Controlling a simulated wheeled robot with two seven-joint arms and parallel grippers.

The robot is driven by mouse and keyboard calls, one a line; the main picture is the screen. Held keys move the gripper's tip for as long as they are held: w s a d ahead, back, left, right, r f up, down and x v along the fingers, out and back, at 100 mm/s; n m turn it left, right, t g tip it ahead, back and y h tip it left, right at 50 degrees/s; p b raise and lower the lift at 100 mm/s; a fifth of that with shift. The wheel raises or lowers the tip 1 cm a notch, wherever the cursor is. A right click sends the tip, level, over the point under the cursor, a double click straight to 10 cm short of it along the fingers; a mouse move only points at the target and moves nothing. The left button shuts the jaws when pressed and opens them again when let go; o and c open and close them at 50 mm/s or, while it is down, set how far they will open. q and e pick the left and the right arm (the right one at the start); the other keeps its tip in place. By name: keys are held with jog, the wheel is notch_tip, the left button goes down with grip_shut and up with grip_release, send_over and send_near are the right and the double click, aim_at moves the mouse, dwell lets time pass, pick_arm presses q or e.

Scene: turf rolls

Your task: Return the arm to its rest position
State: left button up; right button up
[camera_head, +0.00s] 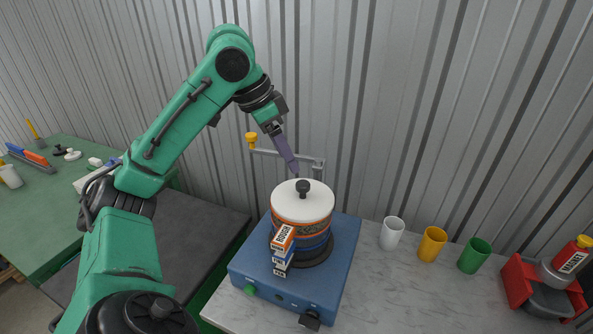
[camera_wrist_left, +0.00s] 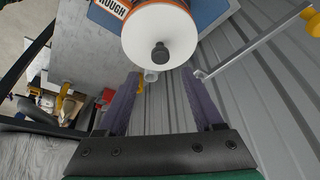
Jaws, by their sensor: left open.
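My left arm (camera_head: 160,138) is green and reaches up from the bottom left and over toward the wall. My left gripper (camera_head: 294,170) has purple fingers that point down, just behind and above the round white lid with a black knob (camera_head: 303,203). In the left wrist view the two fingers (camera_wrist_left: 163,75) are spread, with nothing held between them. The lid's knob (camera_wrist_left: 160,53) shows there just beyond the fingertips, apart from them. The lid sits on a stack of banded rings on a blue machine (camera_head: 262,272). My right gripper is not in view.
A metal arm with a yellow knob (camera_head: 251,138) stands behind the stack, close to the gripper. White (camera_head: 391,234), yellow (camera_head: 432,244) and green (camera_head: 474,256) cups stand to the right. A red holder (camera_head: 520,283) is at far right. A corrugated wall closes the back.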

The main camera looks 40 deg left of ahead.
pick_arm(q)
jog(key=shift+v, duration=1)
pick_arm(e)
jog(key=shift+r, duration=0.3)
